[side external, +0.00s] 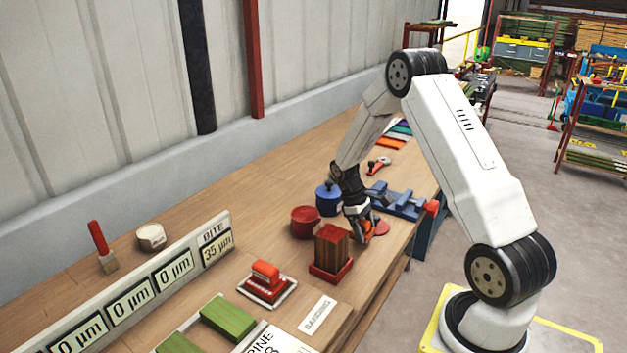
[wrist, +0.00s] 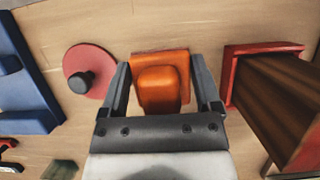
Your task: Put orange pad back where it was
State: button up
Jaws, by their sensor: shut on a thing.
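The orange pad (wrist: 160,85) has a flat square base and a raised rounded grip. In the wrist view my gripper (wrist: 161,68) has one finger on each side of the grip and is shut on it. In the side view my gripper (side external: 360,228) is low over the bench near its front edge, and only a little of the orange pad (side external: 367,233) shows. I cannot tell whether the pad touches the bench. A red-orange block (side external: 266,272) of similar shape sits on a white-edged tray (side external: 287,296) at the front.
A wooden block (side external: 331,245) in a red holder stands close beside my gripper, also in the wrist view (wrist: 285,100). A red disc with a black knob (wrist: 88,72) lies on its other side. A blue vise (side external: 405,205), red pot (side external: 305,223) and blue pot (side external: 328,200) are near.

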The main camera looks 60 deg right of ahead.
jog(key=shift+w+f, duration=0.1)
jog(key=shift+w+d+f, duration=0.1)
jog(key=shift+f, duration=1.6)
jog(key=shift+f, duration=0.15)
jog(key=o, duration=1)
jog(key=v, duration=1.2)
